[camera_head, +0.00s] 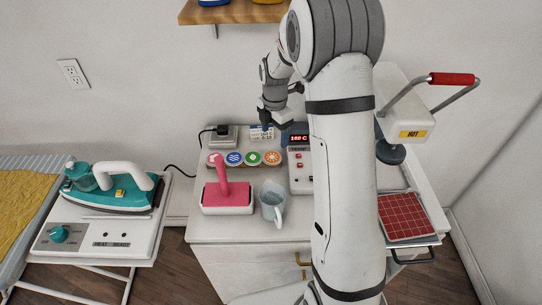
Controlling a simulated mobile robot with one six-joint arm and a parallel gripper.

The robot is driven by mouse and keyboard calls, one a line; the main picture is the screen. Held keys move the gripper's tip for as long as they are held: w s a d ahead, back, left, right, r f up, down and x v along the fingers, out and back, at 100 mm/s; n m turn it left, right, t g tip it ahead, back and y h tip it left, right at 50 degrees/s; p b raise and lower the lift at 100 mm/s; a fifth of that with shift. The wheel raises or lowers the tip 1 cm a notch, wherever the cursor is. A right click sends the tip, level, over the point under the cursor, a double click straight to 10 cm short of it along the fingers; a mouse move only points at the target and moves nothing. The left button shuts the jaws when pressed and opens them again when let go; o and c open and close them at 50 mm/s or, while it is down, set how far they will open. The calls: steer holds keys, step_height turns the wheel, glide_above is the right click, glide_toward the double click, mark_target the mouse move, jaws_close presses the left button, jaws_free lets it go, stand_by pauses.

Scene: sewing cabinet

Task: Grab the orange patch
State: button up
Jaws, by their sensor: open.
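The orange patch (272,158) is a small round disc with a white design. It sits at the right end of a row of round patches on the white cabinet top (215,232). To its left are a green patch (253,158), a blue patch (234,158) and a pink patch (215,159). My gripper (274,121) is open and points down, above the orange patch in the picture and apart from it. Nothing shows between its fingers, though they look small and dark here.
A control box (299,170) with a red display stands just right of the patches, partly behind my arm. A pink-handled block (228,197) and a clear cup (272,204) stand in front. A heat press (405,120) is at right, and a teal iron (112,190) at left.

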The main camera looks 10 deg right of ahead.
mark_target(272, 157)
steer(key=f, duration=0.4)
steer(key=s+a+f+p, duration=0.1)
steer(key=f, duration=0.1)
steer(key=shift+s+f, duration=0.1)
steer(key=shift+f, duration=0.5)
steer(key=shift+f, duration=0.25)
steer(key=c, duration=1.1)
